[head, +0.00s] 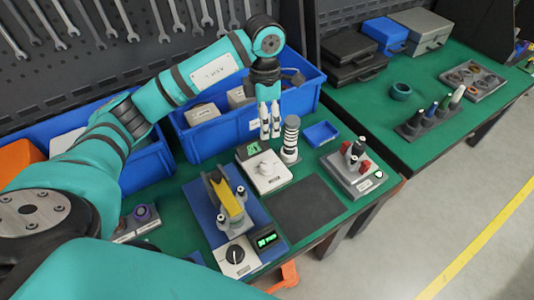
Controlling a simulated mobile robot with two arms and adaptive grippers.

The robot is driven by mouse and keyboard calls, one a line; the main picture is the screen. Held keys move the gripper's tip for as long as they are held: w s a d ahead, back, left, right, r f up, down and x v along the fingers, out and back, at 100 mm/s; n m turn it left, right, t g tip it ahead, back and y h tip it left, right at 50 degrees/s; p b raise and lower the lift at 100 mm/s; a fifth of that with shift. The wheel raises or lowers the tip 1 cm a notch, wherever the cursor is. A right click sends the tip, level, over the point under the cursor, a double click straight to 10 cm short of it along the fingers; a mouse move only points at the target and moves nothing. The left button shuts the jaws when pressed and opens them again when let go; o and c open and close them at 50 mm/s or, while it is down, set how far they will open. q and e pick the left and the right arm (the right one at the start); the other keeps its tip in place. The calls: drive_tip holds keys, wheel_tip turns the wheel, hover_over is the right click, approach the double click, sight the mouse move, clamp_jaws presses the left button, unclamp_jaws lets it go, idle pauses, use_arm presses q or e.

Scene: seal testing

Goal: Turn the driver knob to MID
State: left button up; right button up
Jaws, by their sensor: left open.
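A black knob (235,254) sits on a white panel at the front of a blue-based unit (262,215), beside a small lit green display (266,240). The knob's markings are too small to read. A white box (263,173) behind it carries a pale knob (265,169) and a green display (253,149). I cannot tell by label which knob is the driver knob. My left gripper (270,135) is open and points down behind the white box, beside a striped cylinder (290,138), apart from both knobs. My right gripper is not in view.
Blue bins (215,139) line the back of the green bench. A yellow piece (227,197) stands on the blue unit. A dark mat (306,208), a blue tray (320,133) and a grey fixture with red parts (354,172) lie to the right. Tools hang behind.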

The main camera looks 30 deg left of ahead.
use_arm(q)
drive_tip(key=p, duration=0.1)
hover_over(267, 164)
wheel_tip(267, 164, down, 5)
wheel_tip(267, 164, down, 10)
drive_tip(key=shift+r+p, duration=0.1)
drive_tip(key=shift+p, duration=1.05)
drive_tip(key=shift+f, duration=0.8)
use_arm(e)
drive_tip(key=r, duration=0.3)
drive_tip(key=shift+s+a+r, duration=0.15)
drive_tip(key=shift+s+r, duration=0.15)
use_arm(q)
drive_tip(key=shift+c, duration=0.3)
drive_tip(key=c, duration=1.1)
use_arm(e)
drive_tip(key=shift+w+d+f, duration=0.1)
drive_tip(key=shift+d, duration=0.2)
